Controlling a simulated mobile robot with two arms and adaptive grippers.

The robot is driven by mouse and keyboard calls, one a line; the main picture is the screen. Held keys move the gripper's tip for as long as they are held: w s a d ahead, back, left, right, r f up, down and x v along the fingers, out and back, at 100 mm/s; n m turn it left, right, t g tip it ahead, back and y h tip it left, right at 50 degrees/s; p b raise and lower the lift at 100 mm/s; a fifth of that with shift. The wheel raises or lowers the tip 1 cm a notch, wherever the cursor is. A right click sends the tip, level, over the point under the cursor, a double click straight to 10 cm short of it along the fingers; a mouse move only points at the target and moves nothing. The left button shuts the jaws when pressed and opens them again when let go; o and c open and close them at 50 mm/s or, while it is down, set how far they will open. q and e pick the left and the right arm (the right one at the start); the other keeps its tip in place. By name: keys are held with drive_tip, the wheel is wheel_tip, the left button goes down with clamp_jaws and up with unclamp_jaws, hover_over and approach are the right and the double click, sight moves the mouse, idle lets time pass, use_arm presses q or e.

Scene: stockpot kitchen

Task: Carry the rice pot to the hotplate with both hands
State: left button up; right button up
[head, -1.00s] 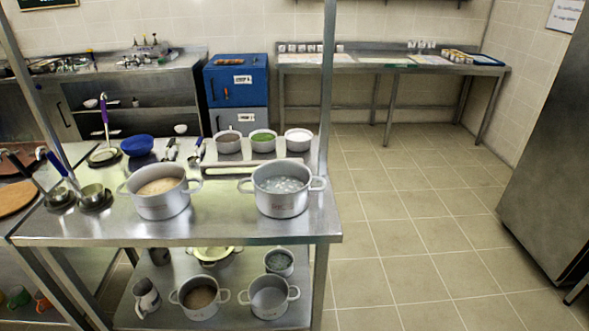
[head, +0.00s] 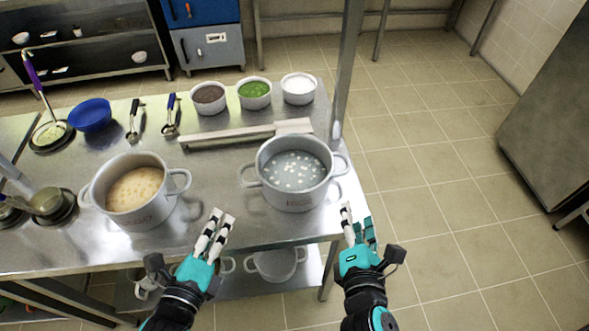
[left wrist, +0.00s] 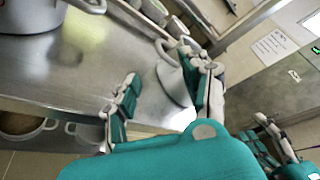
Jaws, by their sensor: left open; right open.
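A grey two-handled pot (head: 292,196) with cloudy liquid and white pieces stands upright near the right end of the steel table. In the left wrist view the pot (left wrist: 172,80) is partly hidden behind a finger. My left gripper (head: 221,220) is open and empty at the table's front edge, in front and left of this pot. My right gripper (head: 358,220) is open and empty, in front and right of it. Neither touches it. I cannot make out a hotplate.
A second pot (head: 138,214) with tan contents stands to the left. A metal bar (head: 225,140) and three small bowls, one with green contents (head: 254,94), lie behind. An upright post (head: 346,80) rises at the table's right end. More pots (head: 277,264) are on the lower shelf.

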sight(240, 173)
use_arm(q)
drive_tip(key=x, duration=1.7)
drive_tip(key=shift+w+f, duration=0.2)
use_arm(e)
drive_tip(key=x, duration=1.7)
drive_tip(key=shift+w+f, duration=0.15)
drive_tip(key=shift+w, duration=0.1)
use_arm(q)
drive_tip(key=shift+s, duration=0.1)
drive_tip(key=c, duration=0.8)
use_arm(e)
drive_tip(key=shift+s, duration=0.1)
drive_tip(key=c, duration=0.8)
use_arm(q)
clamp_jaws()
use_arm(e)
clamp_jaws()
use_arm(q)
drive_tip(key=shift+f, duration=0.1)
drive_tip(key=shift+r, duration=0.2)
use_arm(e)
drive_tip(key=shift+r, duration=0.3)
